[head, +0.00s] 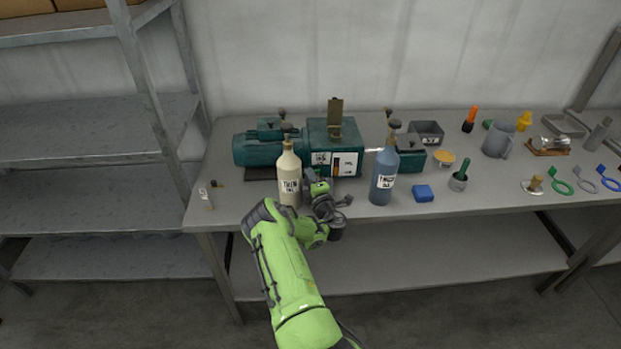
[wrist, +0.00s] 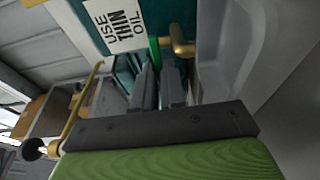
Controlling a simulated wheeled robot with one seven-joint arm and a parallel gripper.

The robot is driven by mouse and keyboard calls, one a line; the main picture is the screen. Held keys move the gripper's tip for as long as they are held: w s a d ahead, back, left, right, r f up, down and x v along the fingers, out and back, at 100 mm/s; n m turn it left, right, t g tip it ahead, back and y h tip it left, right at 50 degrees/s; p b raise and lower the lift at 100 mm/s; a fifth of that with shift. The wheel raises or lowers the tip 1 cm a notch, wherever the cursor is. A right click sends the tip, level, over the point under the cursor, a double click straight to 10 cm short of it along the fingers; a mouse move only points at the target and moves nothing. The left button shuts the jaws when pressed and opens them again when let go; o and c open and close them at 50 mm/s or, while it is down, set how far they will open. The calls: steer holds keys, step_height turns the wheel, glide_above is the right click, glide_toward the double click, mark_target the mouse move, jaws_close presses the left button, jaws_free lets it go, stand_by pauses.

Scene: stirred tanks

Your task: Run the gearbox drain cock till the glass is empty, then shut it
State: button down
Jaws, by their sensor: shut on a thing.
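The green gearbox (head: 318,135) stands at the back of the bench with its brass filler lid (head: 335,112) standing up. Its sight glass (head: 336,167) is a narrow strip on a white plate on the front; I cannot tell the level in it. My gripper (wrist: 158,70) is in front of the gearbox, low down. In the wrist view its fingers are closed around the green lever (wrist: 154,48) of the drain cock, beside a brass fitting (wrist: 182,46). The cock is hidden behind my gripper in the head view. I see no oil running.
A cream thin-oil bottle (head: 289,186) stands just left of my gripper, and a blue oil bottle (head: 383,178) stands to its right. A blue block (head: 423,193) and a grey jug (head: 497,140) are further right. The bench's front left is mostly clear.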

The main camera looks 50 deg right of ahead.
steer(key=shift+s+n+t+y, duration=0.3)
steer(key=shift+n+t+y, duration=0.35)
steer(key=shift+y, duration=0.45)
steer(key=c, duration=1.2)
jaws_free()
